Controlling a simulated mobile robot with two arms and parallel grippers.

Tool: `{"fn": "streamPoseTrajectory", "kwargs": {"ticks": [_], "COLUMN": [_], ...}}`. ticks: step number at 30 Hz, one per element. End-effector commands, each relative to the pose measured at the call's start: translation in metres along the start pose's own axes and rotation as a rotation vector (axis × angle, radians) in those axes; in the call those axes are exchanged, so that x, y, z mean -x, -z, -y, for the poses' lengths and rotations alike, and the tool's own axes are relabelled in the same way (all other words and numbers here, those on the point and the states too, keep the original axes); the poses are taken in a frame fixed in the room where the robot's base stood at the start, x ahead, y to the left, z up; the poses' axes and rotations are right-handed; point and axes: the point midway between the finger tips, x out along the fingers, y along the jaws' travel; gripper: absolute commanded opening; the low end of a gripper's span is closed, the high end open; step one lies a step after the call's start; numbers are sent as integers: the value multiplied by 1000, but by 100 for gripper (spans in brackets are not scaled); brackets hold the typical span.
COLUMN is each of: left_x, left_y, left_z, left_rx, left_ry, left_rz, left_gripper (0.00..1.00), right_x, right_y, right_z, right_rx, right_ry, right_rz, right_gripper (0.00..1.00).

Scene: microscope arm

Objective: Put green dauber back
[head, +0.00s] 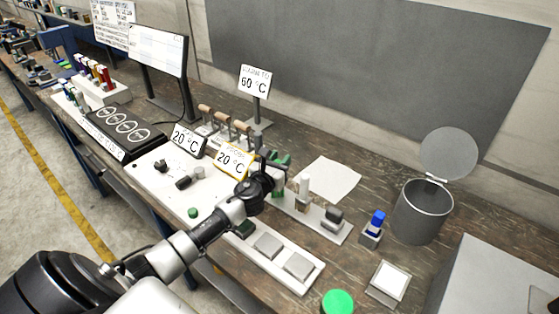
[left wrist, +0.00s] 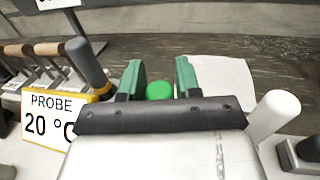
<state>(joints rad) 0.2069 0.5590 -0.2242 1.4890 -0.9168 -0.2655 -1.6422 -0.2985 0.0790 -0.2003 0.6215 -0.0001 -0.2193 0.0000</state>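My left gripper (head: 279,172) is over the white strip of holders at the middle of the bench. In the left wrist view its two green fingertips (left wrist: 160,78) are apart, with a round green top (left wrist: 160,91), apparently the green dauber, between them. It almost fills the gap; I cannot tell whether the fingers press on it. Its lower part is hidden by the gripper body. A white-handled piece (head: 304,190) stands just right of the gripper and also shows in the left wrist view (left wrist: 272,115). My right gripper is not in view.
A probe sign (head: 232,160) and a grey-blue handle (left wrist: 88,62) stand close left of the gripper. A white sheet (head: 328,179) lies behind. A blue-topped piece (head: 377,219) and an open grey bin (head: 422,212) stand at right. A green disc (head: 338,301) is at the front.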

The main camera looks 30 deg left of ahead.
Motion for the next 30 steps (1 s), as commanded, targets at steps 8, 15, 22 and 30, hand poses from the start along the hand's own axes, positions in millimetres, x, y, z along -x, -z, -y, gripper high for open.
{"fn": "streamPoseTrajectory", "kwargs": {"ticks": [8,15,22,30], "left_x": [0,5,47,99], "left_y": [0,-3,0,-1], "left_z": [0,0,0,0], "left_rx": [0,-1,-2,-1], "left_ry": [0,1,3,1], "left_rz": [0,-1,-3,-2], "left_gripper": [51,51,51,51], "right_x": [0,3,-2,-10], "right_y": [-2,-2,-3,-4], "right_z": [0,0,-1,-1], "right_rx": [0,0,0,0], "right_ry": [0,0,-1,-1], "right_rz": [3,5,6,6], "right_gripper": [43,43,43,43]}}
